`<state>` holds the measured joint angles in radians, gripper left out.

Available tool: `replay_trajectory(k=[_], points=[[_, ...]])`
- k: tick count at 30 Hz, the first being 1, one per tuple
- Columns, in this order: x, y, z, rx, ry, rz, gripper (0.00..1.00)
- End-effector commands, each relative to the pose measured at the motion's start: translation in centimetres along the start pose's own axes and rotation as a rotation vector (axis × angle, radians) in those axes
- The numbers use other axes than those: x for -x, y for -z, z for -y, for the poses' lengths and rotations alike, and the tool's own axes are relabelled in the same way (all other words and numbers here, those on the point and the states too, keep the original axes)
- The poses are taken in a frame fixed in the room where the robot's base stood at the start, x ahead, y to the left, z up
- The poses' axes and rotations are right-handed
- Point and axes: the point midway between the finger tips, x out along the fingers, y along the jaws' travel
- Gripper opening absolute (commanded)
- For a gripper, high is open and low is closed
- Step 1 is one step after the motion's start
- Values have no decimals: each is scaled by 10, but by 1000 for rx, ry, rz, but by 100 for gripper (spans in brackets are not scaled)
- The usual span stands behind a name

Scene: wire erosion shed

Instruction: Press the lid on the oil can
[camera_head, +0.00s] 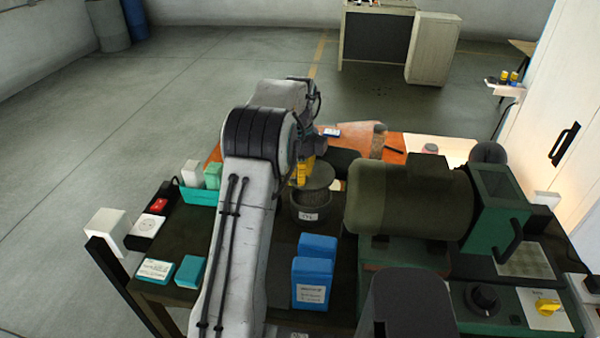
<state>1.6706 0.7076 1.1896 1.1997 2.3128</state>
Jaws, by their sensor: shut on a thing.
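The oil can (311,211) is a short, dark round tin with a white label on its front. It stands on the dark bench top in the middle of the view. The lid (320,176) is a grey-green disc just above and behind the can's mouth. I cannot tell whether it touches the rim. My gripper (303,173), with yellow parts, is shut on the lid at its left side. My arm hides most of the gripper and its fingertips.
A big green motor-like machine (410,197) stands close to the right of the can. Blue boxes (312,280) stand in front. A teal tray (199,196) with small boxes is on the left. An orange surface (388,146) with clutter lies behind.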

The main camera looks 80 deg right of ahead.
Motion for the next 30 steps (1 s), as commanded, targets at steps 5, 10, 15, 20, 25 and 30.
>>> replay_trajectory(k=[5, 10, 15, 20, 25, 30], points=[[-14, 1, -1, 1, -1, -1, 0], [-28, 1, -1, 2, -1, -1, 0], [-41, 1, -1, 2, 1, 1, 0], [-49, 2, -2, 2, 0, 0, 0], [-54, 2, -2, 2, 0, 0, 0], [-56, 2, -2, 2, 1, 1, 0]])
